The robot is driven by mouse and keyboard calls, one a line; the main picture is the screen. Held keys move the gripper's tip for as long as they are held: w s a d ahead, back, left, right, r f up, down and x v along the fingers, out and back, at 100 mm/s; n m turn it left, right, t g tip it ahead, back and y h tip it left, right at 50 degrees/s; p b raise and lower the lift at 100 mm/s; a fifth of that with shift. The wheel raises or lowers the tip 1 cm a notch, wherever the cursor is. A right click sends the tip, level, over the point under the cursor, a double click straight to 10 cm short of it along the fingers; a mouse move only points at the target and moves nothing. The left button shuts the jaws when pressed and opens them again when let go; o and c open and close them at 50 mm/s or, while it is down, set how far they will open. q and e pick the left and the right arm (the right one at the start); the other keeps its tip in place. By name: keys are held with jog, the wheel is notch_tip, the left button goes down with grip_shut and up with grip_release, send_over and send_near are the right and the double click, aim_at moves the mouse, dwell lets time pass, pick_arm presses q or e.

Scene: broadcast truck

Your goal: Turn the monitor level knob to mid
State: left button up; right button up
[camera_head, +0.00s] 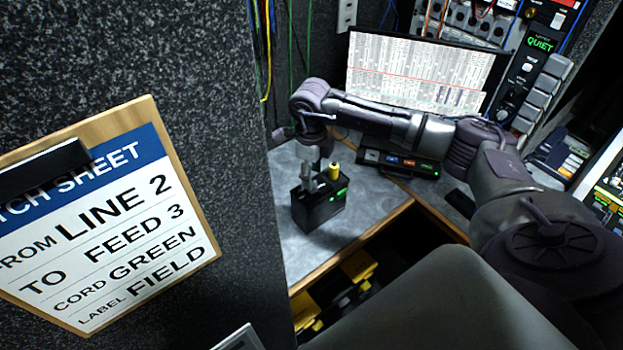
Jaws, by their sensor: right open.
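My right arm reaches in from the right and bends down at the left. My right gripper (312,176) points down over a small black box (320,210) on the grey desk, its fingers open at the box's top. The box has a yellow knob-like piece (334,170) standing on top, just right of the fingers, and green lit parts on its side. I cannot read a label that marks the monitor level knob. A dark round knob (506,115) shows on the panel under the green QUIET sign (540,44). My left gripper is not in view.
A dark granite-like wall with a patch sheet clipboard (110,220) fills the left. A screen (420,72) stands behind my arm. A low black unit with lit buttons (399,162) lies on the desk (370,205) right of the box. Cables hang behind.

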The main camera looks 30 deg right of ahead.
notch_tip(320, 180, down, 2)
jog(key=shift+s+f, duration=0.1)
jog(key=shift+f, duration=0.85)
jog(key=shift+c, duration=0.7)
grip_shut()
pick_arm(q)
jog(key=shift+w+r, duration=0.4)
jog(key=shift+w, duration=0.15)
